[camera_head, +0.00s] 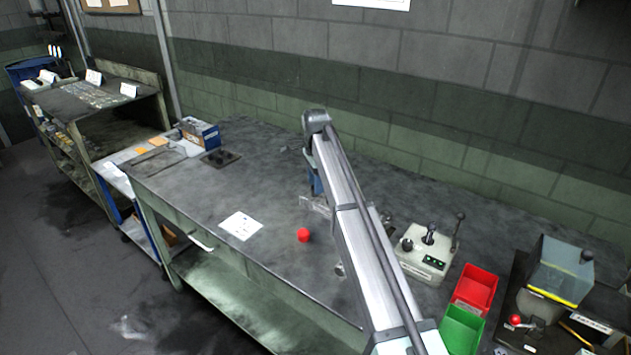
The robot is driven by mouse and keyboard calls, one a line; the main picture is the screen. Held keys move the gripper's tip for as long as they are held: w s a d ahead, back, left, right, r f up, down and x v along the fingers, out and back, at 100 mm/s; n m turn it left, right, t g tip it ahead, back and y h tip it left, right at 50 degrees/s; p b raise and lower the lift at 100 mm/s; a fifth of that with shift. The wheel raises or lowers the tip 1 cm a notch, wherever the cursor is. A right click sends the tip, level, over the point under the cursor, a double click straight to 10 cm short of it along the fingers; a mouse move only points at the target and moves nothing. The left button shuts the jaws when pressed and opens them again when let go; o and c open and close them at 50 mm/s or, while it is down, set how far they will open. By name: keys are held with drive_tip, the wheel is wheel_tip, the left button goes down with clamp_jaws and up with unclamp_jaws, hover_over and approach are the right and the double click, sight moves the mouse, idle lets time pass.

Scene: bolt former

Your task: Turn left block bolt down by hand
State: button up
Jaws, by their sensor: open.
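The left block and its bolt cannot be made out in the head view. A blue and grey fixture (315,185) on the workbench (262,175) is mostly hidden behind my arm. I cannot tell whether it holds a block or a bolt. My arm rises from the lower right to a bend above the middle of the bench. My gripper cannot be made out; my own arm link covers the area behind it.
A control box with levers (425,262), a red bin (475,288), a green bin (462,328) and a machine with a clear cover (560,270) stand right. The left bench is mostly clear.

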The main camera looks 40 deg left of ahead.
wheel_tip(320, 180, up, 14)
idle(0.6)
drive_tip(key=shift+f, duration=0.1)
